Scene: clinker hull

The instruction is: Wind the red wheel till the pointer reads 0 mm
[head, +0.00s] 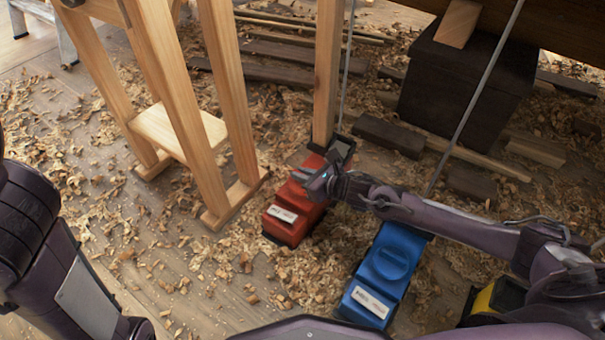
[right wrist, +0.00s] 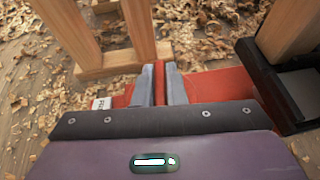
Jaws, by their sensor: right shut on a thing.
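A red winding unit (head: 291,212) with a white label stands on the floor in the middle of the head view. My right gripper (head: 312,181) reaches over its top from the right. In the right wrist view, the fingers of my right gripper (right wrist: 160,83) are closed on a narrow red part, the red wheel (right wrist: 159,76) as far as I can tell. The gripper and arm hide most of the wheel. I cannot make out a pointer or a millimetre scale in either view. My left arm shows at the left edge of the head view, but its gripper is out of sight.
A blue unit (head: 384,268) with a label stands right of the red one, under my right arm. A wooden post (head: 327,75) rises behind the red unit. A wooden trestle (head: 180,125) stands to the left. Shavings and dark planks cover the floor; a dark block (head: 465,80) is behind.

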